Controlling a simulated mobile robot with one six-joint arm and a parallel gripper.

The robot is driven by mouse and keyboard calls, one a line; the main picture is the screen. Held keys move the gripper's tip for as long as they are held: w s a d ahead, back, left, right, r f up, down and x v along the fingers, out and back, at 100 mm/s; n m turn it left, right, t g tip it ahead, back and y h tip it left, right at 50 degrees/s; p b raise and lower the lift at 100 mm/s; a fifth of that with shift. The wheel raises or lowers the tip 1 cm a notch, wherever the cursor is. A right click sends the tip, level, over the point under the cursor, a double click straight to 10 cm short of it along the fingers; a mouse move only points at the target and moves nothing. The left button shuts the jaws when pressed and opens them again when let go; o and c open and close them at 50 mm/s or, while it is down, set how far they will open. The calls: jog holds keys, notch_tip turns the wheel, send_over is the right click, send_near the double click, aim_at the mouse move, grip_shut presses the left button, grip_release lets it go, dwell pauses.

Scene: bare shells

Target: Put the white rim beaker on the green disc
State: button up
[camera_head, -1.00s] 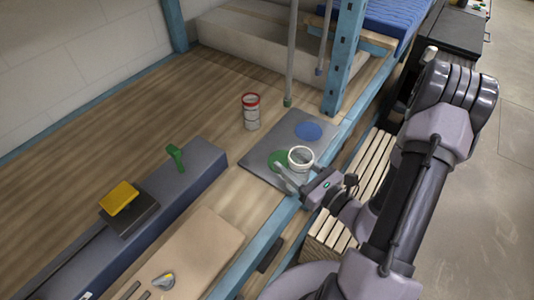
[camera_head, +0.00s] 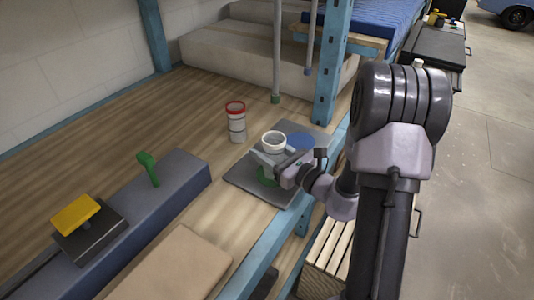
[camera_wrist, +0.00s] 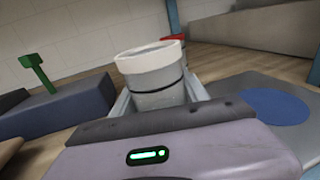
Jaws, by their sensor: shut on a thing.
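The white rim beaker (camera_head: 274,139), grey with a thick white rim and a dark band, is upright between the fingers of my gripper (camera_head: 271,160). In the wrist view the beaker (camera_wrist: 152,80) fills the space between the fingertips (camera_wrist: 160,98), which are shut on it. The green disc (camera_head: 266,177) lies on the grey mat (camera_head: 246,180). It shows only in part, below my gripper in the head view. The beaker's base is hidden, so I cannot tell whether it touches the mat.
A blue disc (camera_head: 300,140) lies on the mat behind my gripper. A red rim beaker (camera_head: 236,124) stands left of the mat. A blue post (camera_head: 331,70) and a hanging rod (camera_head: 277,50) rise behind. A dark block (camera_head: 180,178) with a green handle lies left.

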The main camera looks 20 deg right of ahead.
jog(key=shift+s+r, duration=0.1)
jog(key=shift+r, duration=0.05)
jog(key=shift+f, duration=0.2)
jog(key=o, duration=1.5)
jog(key=shift+o, duration=0.2)
